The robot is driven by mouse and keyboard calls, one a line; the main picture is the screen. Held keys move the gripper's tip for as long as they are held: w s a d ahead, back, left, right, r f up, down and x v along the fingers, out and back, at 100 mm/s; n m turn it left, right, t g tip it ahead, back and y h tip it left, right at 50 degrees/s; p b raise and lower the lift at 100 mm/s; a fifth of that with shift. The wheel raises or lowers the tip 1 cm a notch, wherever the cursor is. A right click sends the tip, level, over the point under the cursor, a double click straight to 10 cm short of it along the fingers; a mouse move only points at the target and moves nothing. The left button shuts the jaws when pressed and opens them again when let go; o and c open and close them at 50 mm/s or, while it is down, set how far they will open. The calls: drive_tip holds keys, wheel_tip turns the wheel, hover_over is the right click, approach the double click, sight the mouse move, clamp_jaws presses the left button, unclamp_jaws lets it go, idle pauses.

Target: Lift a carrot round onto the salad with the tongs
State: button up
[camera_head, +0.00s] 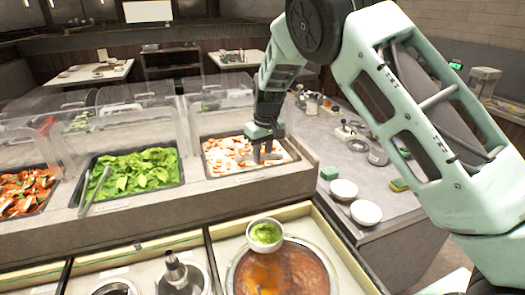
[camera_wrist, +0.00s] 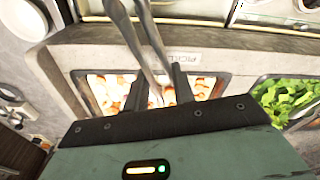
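The carrot rounds, pale orange pieces (camera_head: 222,153), lie in a dark tray at the right end of the counter; they also show in the wrist view (camera_wrist: 205,84). My gripper (camera_head: 267,155) is over this tray, pointing down. In the wrist view its two dark fingers (camera_wrist: 159,88) stand apart. Metal tongs (camera_wrist: 146,45) run from the top edge down between the fingers; I cannot tell whether the fingers touch them.
A lettuce tray (camera_head: 134,172) with its own tongs (camera_head: 95,190) and a tray of red pieces (camera_head: 24,190) stand to the left. Clear guards (camera_head: 140,120) rise behind the trays. Two white bowls (camera_head: 366,212) stand on the right counter. Sauce wells (camera_head: 183,272) line the front.

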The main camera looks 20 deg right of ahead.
drive_tip(key=shift+f, duration=0.4)
clamp_jaws()
wheel_tip(320, 180, up, 12)
drive_tip(key=p, duration=0.8)
